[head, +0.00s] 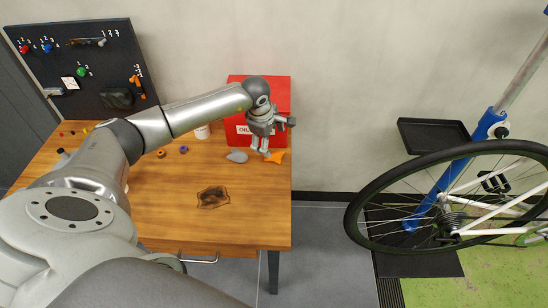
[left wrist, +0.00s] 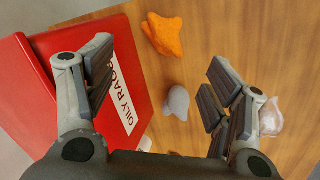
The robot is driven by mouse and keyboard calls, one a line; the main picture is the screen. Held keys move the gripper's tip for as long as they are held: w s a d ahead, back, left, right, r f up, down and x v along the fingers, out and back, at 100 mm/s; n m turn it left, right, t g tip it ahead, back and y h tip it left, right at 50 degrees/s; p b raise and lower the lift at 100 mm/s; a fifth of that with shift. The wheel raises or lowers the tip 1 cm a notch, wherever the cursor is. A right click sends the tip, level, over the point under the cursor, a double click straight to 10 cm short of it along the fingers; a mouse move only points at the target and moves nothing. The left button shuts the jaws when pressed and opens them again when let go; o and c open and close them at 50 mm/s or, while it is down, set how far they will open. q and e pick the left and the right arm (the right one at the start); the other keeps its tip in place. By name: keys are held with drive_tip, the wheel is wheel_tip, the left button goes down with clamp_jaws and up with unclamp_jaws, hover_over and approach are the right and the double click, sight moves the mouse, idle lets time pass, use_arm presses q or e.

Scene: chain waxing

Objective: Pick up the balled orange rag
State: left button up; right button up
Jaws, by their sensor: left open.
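The balled orange rag (head: 277,156) lies on the wooden table near its right edge, in front of the red bin. It also shows at the top middle of the left wrist view (left wrist: 163,36), beyond the fingertips. My left gripper (head: 265,149) points down just above the table, just to the left of the orange rag in the head view. Its jaws (left wrist: 160,82) are open with nothing gripped. A grey rag (left wrist: 178,102) lies below the space between the fingers, and also shows left of the gripper (head: 237,156). My right gripper is not in view.
A red bin (head: 245,90) labelled for oily rags (left wrist: 60,95) stands close behind the gripper. A dark stained cloth or patch (head: 213,196) lies at the table front. A bicycle (head: 470,200) stands right.

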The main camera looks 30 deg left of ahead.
sight(273, 154)
use_arm(q)
drive_tip(key=b+x, duration=0.4)
drive_tip(key=x, duration=0.1)
drive_tip(key=shift+f, duration=0.4)
drive_tip(key=b+x, duration=0.3)
drive_tip(key=x, duration=0.2)
drive_tip(key=shift+s+b, duration=0.1)
drive_tip(key=shift+b, duration=0.3)
drive_tip(key=shift+c, duration=0.3)
drive_tip(key=c, duration=1)
